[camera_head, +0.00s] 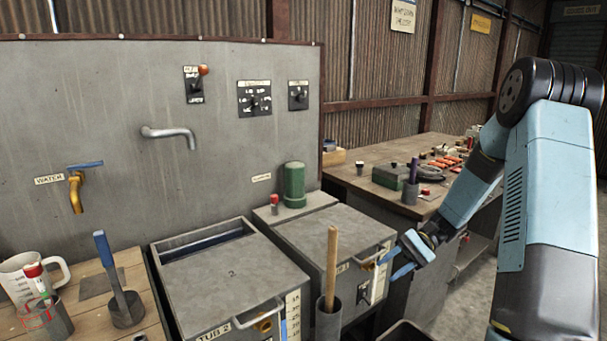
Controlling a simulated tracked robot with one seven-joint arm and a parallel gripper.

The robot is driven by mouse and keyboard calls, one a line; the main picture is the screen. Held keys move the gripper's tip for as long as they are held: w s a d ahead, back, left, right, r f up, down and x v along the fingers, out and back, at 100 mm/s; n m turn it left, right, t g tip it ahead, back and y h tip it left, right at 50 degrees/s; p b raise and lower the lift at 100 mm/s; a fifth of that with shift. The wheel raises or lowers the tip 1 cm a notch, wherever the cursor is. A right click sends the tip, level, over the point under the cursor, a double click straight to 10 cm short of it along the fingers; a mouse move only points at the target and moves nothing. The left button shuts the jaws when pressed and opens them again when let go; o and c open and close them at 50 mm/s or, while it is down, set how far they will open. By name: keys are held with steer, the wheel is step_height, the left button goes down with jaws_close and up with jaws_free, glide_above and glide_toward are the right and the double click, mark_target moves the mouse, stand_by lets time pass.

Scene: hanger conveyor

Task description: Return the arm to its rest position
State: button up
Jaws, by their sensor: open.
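My arm, light blue with dark joints, fills the right side of the head view. Its elbow is high at the upper right and the forearm slopes down to the left. My gripper (393,260) is at the lower end, with its light blue fingers apart and nothing seen between them. It appears in front of the right end of the second grey tub (327,239), by a latch on its front. I cannot tell whether the fingers touch it.
The tub marked TUB 2 (230,275) stands left of it. A wooden-handled tool stands in a grey holder (328,322) near my gripper. A workbench (372,184) with many small items stands behind. A white jug (30,275) is at far left. Open floor shows at right.

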steer(key=s+r+n+t+h, duration=0.5)
steer(key=s+r+t+h, duration=0.6)
steer(key=s+r, duration=1.1)
steer(key=shift+d+r+n+h, duration=0.3)
steer(key=shift+r+h, duration=0.5)
steer(key=shift+r, duration=0.2)
